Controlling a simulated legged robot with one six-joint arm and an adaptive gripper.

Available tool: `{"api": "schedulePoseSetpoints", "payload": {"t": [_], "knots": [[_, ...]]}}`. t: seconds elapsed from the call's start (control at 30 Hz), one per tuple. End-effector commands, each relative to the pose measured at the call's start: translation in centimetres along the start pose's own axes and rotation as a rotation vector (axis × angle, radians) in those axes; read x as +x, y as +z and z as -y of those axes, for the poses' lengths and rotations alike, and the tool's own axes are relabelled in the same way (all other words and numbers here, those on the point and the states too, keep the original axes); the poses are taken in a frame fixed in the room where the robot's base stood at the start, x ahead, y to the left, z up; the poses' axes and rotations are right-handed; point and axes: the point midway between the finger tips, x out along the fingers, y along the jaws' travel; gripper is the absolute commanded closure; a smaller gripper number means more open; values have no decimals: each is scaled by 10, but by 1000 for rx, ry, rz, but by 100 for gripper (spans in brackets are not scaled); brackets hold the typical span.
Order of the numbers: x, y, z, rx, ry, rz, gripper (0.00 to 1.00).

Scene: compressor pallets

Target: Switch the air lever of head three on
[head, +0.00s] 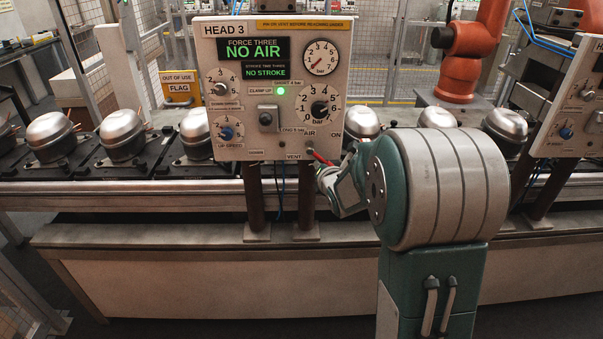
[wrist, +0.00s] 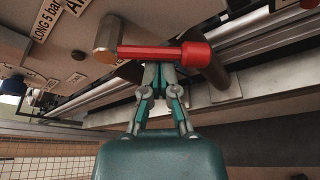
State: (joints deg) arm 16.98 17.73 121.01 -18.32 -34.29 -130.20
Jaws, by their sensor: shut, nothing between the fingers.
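The head 3 panel (head: 240,50) faces me, its screen (head: 254,58) reading "NO AIR" and "NO STROKE". The red air lever (head: 322,159) sticks out from the panel's lower edge, tilted down to the right, between the VENT and ON labels. In the wrist view the red lever (wrist: 165,52) runs across from a metal pivot (wrist: 108,40) to a thick red end. My gripper (wrist: 160,72) is shut and empty, its tips right at the lever's underside in that picture; I cannot tell whether they touch. In the head view my gripper (head: 328,178) is partly hidden by my arm.
The panel carries a pressure gauge (head: 321,57), several dials and a lit green lamp (head: 280,90). Metal compressors (head: 122,135) stand in a row on the conveyor (head: 150,185) behind. Another panel (head: 575,110) is at the right, an orange robot (head: 465,50) behind.

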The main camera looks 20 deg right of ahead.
Motion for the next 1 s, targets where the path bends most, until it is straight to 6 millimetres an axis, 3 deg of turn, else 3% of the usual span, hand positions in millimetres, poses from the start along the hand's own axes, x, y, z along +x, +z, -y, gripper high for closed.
{"api": "schedulePoseSetpoints", "payload": {"t": [0.23, 1.0], "knots": [[-1, 16, 9, 11, -5, 3, 100], [-7, 25, -8, 1, 1, 3, 100]]}}
